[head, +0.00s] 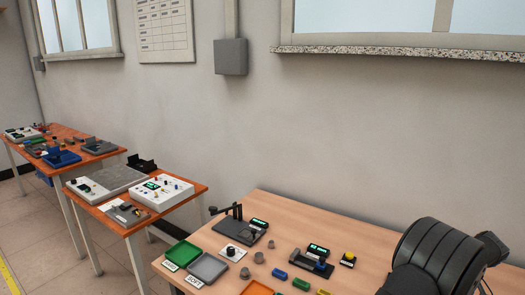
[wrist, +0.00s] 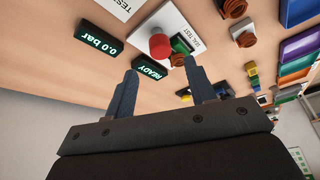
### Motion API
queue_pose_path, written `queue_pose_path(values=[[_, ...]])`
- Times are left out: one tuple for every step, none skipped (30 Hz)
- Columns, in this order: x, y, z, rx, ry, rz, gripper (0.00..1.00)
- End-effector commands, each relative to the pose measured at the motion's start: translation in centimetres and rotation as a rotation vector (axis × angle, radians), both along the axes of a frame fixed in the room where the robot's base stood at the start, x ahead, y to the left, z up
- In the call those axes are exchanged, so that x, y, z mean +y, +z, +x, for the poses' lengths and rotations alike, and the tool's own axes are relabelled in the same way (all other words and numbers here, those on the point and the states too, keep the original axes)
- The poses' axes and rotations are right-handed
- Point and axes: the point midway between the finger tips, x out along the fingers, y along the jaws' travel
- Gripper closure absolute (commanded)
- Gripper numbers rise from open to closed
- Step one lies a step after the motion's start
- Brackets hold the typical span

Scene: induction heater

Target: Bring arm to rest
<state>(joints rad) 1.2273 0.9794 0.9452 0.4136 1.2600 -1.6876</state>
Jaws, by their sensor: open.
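My gripper (wrist: 160,72) shows in the wrist view with its two dark fingers apart and nothing between them. Beyond the fingertips is a white panel (wrist: 168,20) with a red button (wrist: 160,45). A green-lit display reading READY (wrist: 150,69) lies close behind the left fingertip, and another reading 0.0 bar (wrist: 99,38) is to the left. I cannot tell whether the fingers touch anything. In the head view, dark rounded parts of my arm (head: 447,262) are at the lower right. My gripper is not visible there.
The wooden table (head: 290,215) holds a green tray (head: 183,253), a grey tray (head: 208,267), a black lever fixture (head: 240,228), grey cylindrical parts and a yellow-topped button box (head: 348,259). Other benches (head: 125,222) stand to the left.

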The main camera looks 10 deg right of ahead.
Motion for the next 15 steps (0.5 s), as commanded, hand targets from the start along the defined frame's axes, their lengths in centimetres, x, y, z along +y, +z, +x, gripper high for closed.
queue_pose_path(values=[[-0.2, 1.0, -0.4, -0.001, -0.001, -0.002, 0.5], [-0.3, 1.6, -0.7, -0.001, -0.001, -0.003, 0.5], [-0.4, 2.4, -0.9, -0.001, -0.001, -0.002, 0.5], [-0.5, 2.9, -1.1, -0.001, -0.001, -0.002, 0.5], [-0.6, 3.5, -1.3, -0.001, 0.0, -0.003, 0.5], [-0.7, 4.2, -1.6, -0.001, -0.001, -0.002, 0.5], [-0.8, 4.7, -1.9, -0.001, -0.001, -0.002, 0.5], [-0.9, 5.3, -2.1, -0.001, -0.001, -0.002, 0.5], [-1.0, 6.1, -2.4, -0.001, -0.001, -0.002, 0.5], [-1.1, 6.6, -2.6, -0.001, -0.001, -0.003, 0.5], [-1.2, 7.2, -2.8, -0.001, -0.001, -0.002, 0.5], [-1.3, 7.9, -3.1, -0.001, -0.001, -0.002, 0.5], [-1.3, 8.4, -3.3, -0.001, -0.001, -0.002, 0.5], [-1.4, 9.0, -3.5, -0.001, -0.001, -0.002, 0.5], [-1.6, 9.7, -3.8, -0.001, -0.001, -0.002, 0.5]])
